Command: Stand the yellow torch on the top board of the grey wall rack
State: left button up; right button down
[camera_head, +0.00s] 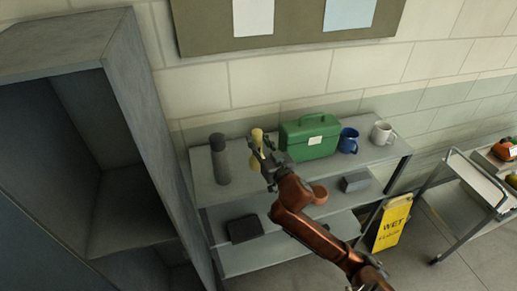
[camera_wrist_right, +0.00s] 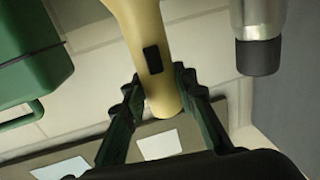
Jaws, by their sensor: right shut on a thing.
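The yellow torch (camera_head: 257,135) is in my right gripper (camera_head: 264,158), above the grey wall rack's top board (camera_head: 375,154), between the dark flask and the green box. In the right wrist view, the torch (camera_wrist_right: 148,35) with its black switch runs between the two fingers of the right gripper (camera_wrist_right: 157,88), which are shut on it. In the head view it looks roughly upright. The gripper hides its lower part there, so I cannot tell whether it touches the board. My left gripper is not in view.
A dark grey flask (camera_head: 219,160) stands left of the torch. A green box (camera_head: 309,138), a blue mug (camera_head: 348,141) and a white mug (camera_head: 381,133) stand to the right. A tall grey cabinet (camera_head: 130,120) is at left. A yellow wet-floor sign (camera_head: 392,225) and a cart (camera_head: 470,185) are at right.

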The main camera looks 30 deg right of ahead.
aim_at(254, 165)
jog(key=shift+w+d+f, duration=0.25)
jog(key=shift+w+f, duration=0.1)
jog(key=shift+f, duration=0.15)
jog(key=shift+w+d+f, duration=0.2)
jog(key=shift+w+f, duration=0.15)
jog(key=shift+f, duration=0.15)
notch_tip(254, 165, down, 3)
jog(key=shift+w+d+f+p, duration=0.1)
jog(key=shift+d+p, duration=0.05)
jog(key=shift+p, duration=0.35)
jog(key=shift+f, duration=0.1)
jog(key=shift+f, duration=0.15)
jog(key=c, duration=1.5)
grip_release()
jog(key=shift+c, duration=0.2)
